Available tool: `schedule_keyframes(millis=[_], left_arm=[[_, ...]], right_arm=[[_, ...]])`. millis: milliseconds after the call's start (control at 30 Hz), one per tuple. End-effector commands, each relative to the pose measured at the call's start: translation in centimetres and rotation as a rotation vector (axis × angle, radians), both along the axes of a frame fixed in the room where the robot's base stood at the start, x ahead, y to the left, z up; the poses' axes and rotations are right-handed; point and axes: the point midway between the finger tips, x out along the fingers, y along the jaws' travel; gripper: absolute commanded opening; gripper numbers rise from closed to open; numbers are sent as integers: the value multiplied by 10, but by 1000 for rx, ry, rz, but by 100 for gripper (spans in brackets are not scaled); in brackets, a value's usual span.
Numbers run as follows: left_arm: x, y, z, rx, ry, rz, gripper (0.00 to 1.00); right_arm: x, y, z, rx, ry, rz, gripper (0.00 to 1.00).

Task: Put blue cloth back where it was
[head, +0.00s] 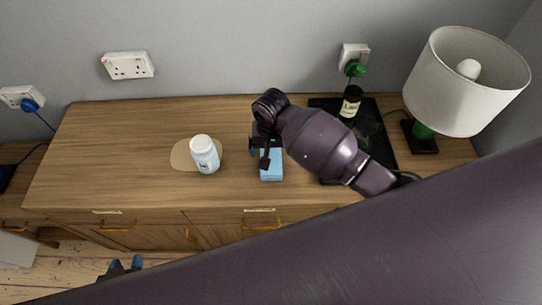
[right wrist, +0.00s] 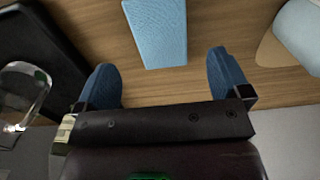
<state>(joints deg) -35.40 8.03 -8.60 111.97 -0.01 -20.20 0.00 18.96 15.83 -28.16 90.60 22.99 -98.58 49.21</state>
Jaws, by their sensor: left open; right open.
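The blue cloth (head: 271,172) is a folded light-blue rectangle lying flat on the wooden cabinet top, partly hidden by my right gripper. My right gripper (head: 265,150) is over its far part in the head view. In the right wrist view the cloth (right wrist: 157,32) lies beyond the gap between the two open blue fingers of the right gripper (right wrist: 166,82), and nothing is between them. My left gripper (head: 126,266) shows only its blue fingertips low at the left, in front of the cabinet, open and empty.
A white bottle (head: 205,154) stands on a tan mat (head: 181,155) left of the cloth. A black tray (head: 388,149) at the right holds a dark bottle (head: 351,103) and a clear glass (right wrist: 22,92). A lamp (head: 467,80) stands further right. The cabinet's left top is clear.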

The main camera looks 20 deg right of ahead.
Motion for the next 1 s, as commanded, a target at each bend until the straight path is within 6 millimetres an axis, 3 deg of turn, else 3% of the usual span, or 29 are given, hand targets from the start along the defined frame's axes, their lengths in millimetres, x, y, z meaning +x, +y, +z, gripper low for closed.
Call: schedule_keyframes(millis=[100, 333, 1000], left_arm=[[0, 0, 0, 0, -1, 0, 43], [0, 0, 1, 0, -1, 0, 43], [1, 0, 1, 0, -2, 0, 43]], right_arm=[[1, 0, 22, 1, -3, 0, 95], [0, 0, 46, 1, -1, 1, 95], [-1, 0, 50, 2, 0, 1, 95]])
